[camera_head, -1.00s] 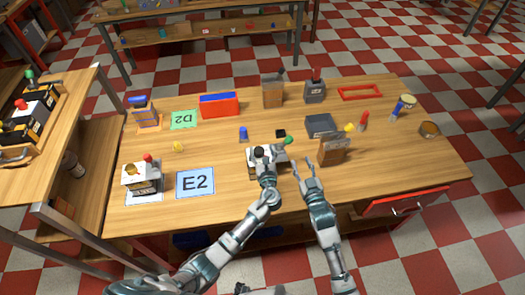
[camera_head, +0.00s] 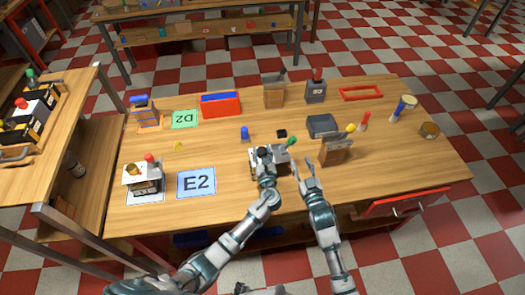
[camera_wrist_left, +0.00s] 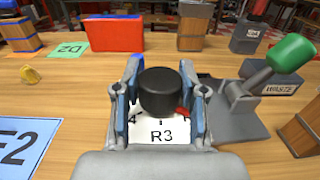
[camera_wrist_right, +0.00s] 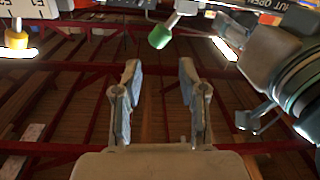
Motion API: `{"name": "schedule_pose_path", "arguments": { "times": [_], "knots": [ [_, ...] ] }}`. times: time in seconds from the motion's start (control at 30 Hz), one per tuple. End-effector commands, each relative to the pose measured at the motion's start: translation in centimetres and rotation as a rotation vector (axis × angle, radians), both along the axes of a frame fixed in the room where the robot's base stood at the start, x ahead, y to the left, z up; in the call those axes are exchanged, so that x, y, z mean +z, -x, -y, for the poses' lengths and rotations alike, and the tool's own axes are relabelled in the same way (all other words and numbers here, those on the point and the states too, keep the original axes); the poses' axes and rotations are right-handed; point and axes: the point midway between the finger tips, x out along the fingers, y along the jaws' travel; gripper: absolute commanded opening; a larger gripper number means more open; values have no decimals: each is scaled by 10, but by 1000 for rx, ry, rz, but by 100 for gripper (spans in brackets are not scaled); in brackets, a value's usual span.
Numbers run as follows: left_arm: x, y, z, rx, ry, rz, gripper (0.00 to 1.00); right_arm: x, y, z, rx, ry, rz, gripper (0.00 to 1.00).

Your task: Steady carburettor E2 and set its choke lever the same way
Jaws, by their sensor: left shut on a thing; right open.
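A blue card marked E2 (camera_head: 196,183) lies at the table's left front. My left gripper (camera_head: 265,153) is shut on a black knob (camera_wrist_left: 160,92) above a white plate marked R3 (camera_wrist_left: 160,135). A lever with a green end (camera_wrist_left: 290,53) stands tilted on a grey base right of that plate. My right gripper (camera_head: 305,162) is open and empty, just right of the R3 unit. The green end also shows in the right wrist view (camera_wrist_right: 160,37).
A wooden box (camera_head: 335,152) with a yellow-ended lever stands right of my right gripper. A red bin (camera_head: 220,106), a green D2 card (camera_head: 185,119) and a grey tray (camera_head: 322,126) lie farther back.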

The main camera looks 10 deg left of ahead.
Motion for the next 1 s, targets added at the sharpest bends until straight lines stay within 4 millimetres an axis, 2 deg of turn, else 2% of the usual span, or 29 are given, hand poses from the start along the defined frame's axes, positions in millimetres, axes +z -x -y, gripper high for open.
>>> {"name": "schedule_pose_path", "arguments": {
  "times": [0.23, 0.3, 0.47, 0.57, 0.73, 0.9, 1.0],
  "knots": [
    [0, 0, 1, 2, -3, 0, 0, 0, 0, 2, 0, -2, 0, 42],
    [0, 0, 1, 2, -3, 0, 0, 0, -1, 2, -1, 3, 5, 55],
    [0, 0, 3, 2, -5, -1, 0, 9, -19, 9, -8, 151, 151, 55],
    [0, 0, 3, 2, -4, 0, 0, 22, -41, 14, -15, 390, 382, 55],
    [1, 0, 2, 1, -4, 1, 0, 41, -73, 17, 10, 945, 925, 55],
    [1, 0, 1, 1, -3, 1, 0, 33, -82, 26, 103, 1406, 1449, 55],
    [1, 1, 0, 2, -3, 1, 0, 21, -80, 38, 173, 1570, 1694, 55]
  ]
}}
